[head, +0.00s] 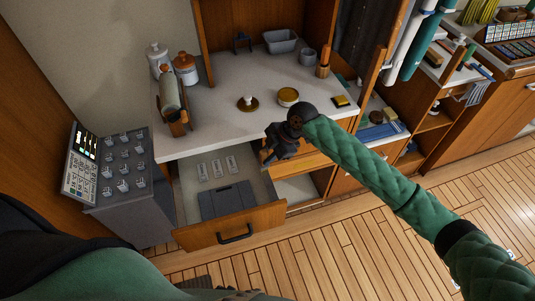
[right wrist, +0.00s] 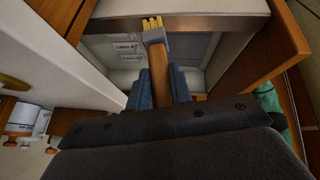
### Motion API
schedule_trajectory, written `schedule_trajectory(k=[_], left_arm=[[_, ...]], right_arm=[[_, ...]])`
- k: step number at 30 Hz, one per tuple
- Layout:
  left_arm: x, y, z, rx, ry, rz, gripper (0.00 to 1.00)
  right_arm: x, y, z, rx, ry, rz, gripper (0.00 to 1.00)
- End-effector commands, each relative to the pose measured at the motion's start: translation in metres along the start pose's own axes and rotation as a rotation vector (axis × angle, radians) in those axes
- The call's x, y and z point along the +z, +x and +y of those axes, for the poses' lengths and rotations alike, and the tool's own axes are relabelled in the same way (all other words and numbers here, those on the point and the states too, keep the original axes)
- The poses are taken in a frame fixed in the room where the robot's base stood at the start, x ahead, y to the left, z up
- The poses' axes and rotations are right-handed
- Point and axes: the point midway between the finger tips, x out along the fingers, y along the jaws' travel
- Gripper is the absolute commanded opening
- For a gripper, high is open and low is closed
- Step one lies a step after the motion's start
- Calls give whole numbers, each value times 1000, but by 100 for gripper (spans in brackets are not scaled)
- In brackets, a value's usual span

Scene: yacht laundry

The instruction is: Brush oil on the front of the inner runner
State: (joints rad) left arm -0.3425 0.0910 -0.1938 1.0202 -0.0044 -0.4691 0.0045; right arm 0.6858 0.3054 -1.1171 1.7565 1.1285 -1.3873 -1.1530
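My right gripper (head: 268,157) is at the open drawer's back right corner, just below the counter edge. In the right wrist view its blue fingers (right wrist: 158,88) are shut on the wooden handle of a brush (right wrist: 158,62) with a grey ferrule and yellow bristles. The bristles point away, overlapping a dull grey strip (right wrist: 205,24) along the drawer's far side; I cannot tell whether they touch. The drawer (head: 232,228) is pulled out, with pale cards and a grey tray inside. I cannot pick out the inner runner for certain. My left gripper is out of view.
On the counter (head: 215,123) stand a brass dish (head: 248,104), a round gold-rimmed tin (head: 288,96), jars (head: 185,68) and a grey bin (head: 281,41). A grey control box (head: 125,173) stands left of the drawer. Plank floor lies clear at front right.

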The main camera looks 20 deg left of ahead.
Motion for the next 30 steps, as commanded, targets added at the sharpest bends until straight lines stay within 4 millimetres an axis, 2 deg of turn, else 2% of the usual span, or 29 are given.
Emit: schedule_trajectory(k=[1,3,11,30], left_arm=[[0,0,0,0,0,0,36],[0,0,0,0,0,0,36],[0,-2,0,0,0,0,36],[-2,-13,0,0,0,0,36]], right_arm=[[0,0,0,0,0,0,11],[0,0,0,0,0,0,0],[0,-1,-5,-1,1,0,0],[-6,-2,-40,-2,1,-1,0]])
